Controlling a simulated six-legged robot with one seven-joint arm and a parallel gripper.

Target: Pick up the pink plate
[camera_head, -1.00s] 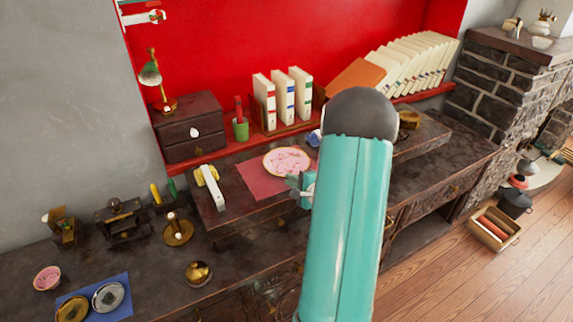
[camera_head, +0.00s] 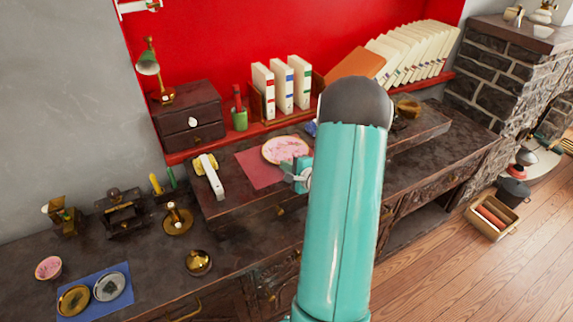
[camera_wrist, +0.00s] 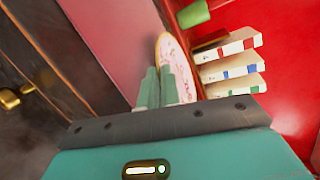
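The pink plate (camera_head: 286,150), round with a pale gold rim, is over the back right of the red mat (camera_head: 257,170) on the raised wooden shelf. I cannot tell whether it is clear of the mat. My gripper (camera_head: 297,170) is at the plate's near right edge, partly hidden by my teal arm. In the wrist view the plate (camera_wrist: 174,50) shows nearly edge-on. The two fingers of my gripper (camera_wrist: 163,72) are close together there, one on each side of the plate's rim, and look shut on it.
A white-handled object (camera_head: 209,176) lies left of the mat. Standing binders (camera_head: 284,88), a green cup (camera_head: 239,118) and a small dark chest (camera_head: 188,120) are behind. Small brass objects and a blue cloth (camera_head: 97,307) are on the lower counter at left.

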